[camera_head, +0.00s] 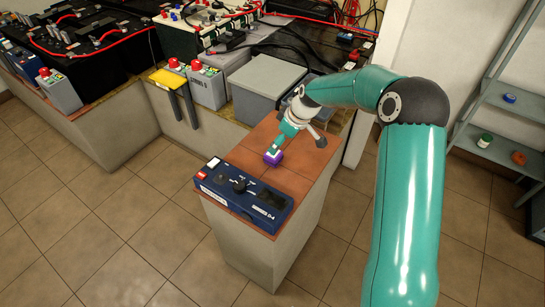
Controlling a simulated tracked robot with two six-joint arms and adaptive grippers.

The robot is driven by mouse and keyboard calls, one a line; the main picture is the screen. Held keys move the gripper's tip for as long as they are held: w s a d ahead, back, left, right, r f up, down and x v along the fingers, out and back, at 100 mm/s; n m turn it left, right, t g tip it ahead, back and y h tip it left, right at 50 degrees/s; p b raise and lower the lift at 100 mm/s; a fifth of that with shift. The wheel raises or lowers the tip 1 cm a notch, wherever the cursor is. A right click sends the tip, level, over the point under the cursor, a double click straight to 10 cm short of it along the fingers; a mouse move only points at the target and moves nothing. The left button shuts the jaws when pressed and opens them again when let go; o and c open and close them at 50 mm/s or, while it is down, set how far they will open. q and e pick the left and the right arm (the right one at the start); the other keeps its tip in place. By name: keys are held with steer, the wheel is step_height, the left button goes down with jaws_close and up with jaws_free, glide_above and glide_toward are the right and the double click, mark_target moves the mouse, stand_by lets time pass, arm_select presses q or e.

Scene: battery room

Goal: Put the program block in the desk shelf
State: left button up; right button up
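A small purple block (273,157), which looks like the program block, is at the middle of a low desk with a reddish-brown top (262,135). My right gripper (277,149) comes down over it from the upper right and meets its top. The gripper's fingers are too small and hidden to tell whether they are shut on the block, or whether the block rests on the desk. A grey open shelf (515,103) stands at the right wall. I cannot tell which piece is the desk shelf. My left gripper is not in view.
A blue device (243,195) with a black knob lies on the desk's front part. A grey box (265,80) and batteries (207,86) stand behind. The shelf holds a green-topped jar (485,140) and an orange item (519,158). Tiled floor at left is clear.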

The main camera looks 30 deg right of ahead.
mark_target(273, 157)
steer(key=shift+x, duration=1.2)
steer(key=shift+s+x, duration=0.1)
steer(key=shift+x, duration=1.2)
steer(key=shift+s+x, duration=0.15)
steer(key=shift+x, duration=1.1)
steer(key=shift+a, duration=0.15)
steer(key=c, duration=1.4)
